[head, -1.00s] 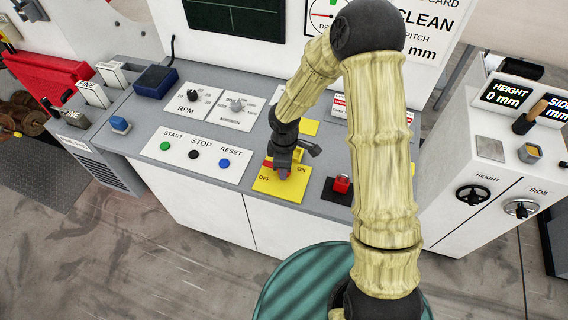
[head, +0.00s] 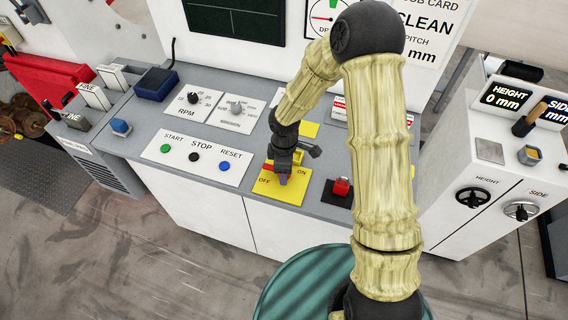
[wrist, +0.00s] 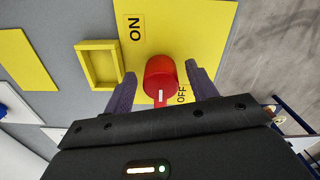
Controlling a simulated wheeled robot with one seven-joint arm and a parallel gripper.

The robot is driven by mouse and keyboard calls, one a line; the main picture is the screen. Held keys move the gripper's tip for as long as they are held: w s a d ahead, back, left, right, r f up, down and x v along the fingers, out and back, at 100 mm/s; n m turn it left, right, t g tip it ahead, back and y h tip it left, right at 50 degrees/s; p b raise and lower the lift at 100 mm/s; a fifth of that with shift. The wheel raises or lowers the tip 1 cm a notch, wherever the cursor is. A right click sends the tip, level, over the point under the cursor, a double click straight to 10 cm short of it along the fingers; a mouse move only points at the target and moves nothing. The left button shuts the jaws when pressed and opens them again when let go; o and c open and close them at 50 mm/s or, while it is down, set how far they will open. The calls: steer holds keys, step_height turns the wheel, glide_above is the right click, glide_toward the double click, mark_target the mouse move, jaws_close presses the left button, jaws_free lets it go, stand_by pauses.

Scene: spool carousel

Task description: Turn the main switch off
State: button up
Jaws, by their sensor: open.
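The main switch is a red round knob (wrist: 160,72) with a short white mark, on a yellow plate (head: 294,195) lettered ON and OFF. In the wrist view, ON is above and left of the knob and OFF is below and right. The white mark is on the knob's lower side, toward my gripper's body. My gripper (wrist: 159,80) is open, with one finger on each side of the knob. I cannot tell whether either finger touches it. In the head view my gripper (head: 284,177) covers most of the knob.
A red button (head: 342,186) on a black base is to the right. A white START, STOP, RESET panel (head: 190,165) is to the left. A green round top (head: 290,285) is in front.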

step_height(320, 180, up, 17)
steer(key=b, duration=0.1)
steer(key=shift+r, duration=0.2)
stand_by(0.3)
stand_by(0.3)
steer(key=s+d+f+m+t, duration=0.1)
steer(key=s+d+m+t, duration=0.1)
steer(key=s+d+m, duration=0.9)
steer(key=d+m, duration=0.3)
steer(key=m, duration=0.2)
steer(key=shift+s+m+t, duration=0.3)
steer(key=shift+s+m, duration=0.1)
steer(key=shift+f, duration=0.1)
